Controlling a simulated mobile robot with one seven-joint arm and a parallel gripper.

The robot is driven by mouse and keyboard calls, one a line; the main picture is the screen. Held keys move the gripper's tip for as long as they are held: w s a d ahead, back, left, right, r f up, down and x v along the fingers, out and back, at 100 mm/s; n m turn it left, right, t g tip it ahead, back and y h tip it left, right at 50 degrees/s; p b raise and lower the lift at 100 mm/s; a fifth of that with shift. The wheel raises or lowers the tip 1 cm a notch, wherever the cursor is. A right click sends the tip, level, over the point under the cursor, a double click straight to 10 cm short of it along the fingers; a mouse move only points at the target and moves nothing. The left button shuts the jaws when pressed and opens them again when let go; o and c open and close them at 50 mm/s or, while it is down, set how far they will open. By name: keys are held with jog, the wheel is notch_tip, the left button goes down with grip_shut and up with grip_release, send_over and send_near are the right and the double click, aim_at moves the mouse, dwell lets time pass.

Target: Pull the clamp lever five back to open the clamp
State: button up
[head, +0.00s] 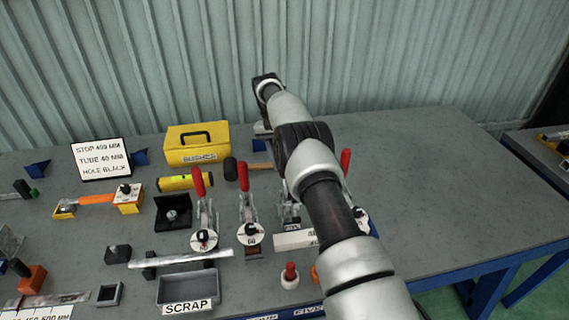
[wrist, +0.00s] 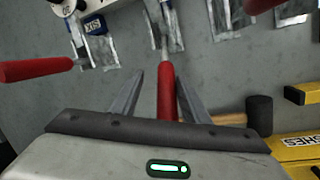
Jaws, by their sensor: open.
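The clamp lever five, a red handle (wrist: 167,92), is in the middle of the wrist view. My gripper (wrist: 161,70) is open, with one finger on each side of this handle. The handle is nearer the right finger, and I cannot tell if it touches. The metal clamp body (wrist: 163,28) lies beyond the fingertips. In the head view my arm hides the handle and the gripper; only part of the clamp's metal base (head: 288,209) shows left of the arm.
Neighbouring red lever (wrist: 35,70) is left in the wrist view, by a blue SIX label (wrist: 94,25). Other upright red levers (head: 244,177) (head: 198,182) stand left of my arm. A mallet (wrist: 258,114) and yellow box (head: 196,144) are nearby. The bench's right end (head: 420,150) is clear.

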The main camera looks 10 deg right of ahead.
notch_tip(320, 180, up, 10)
jog(key=shift+d+f+p, duration=0.1)
jog(key=shift+f+p, duration=0.1)
jog(key=shift+p, duration=0.75)
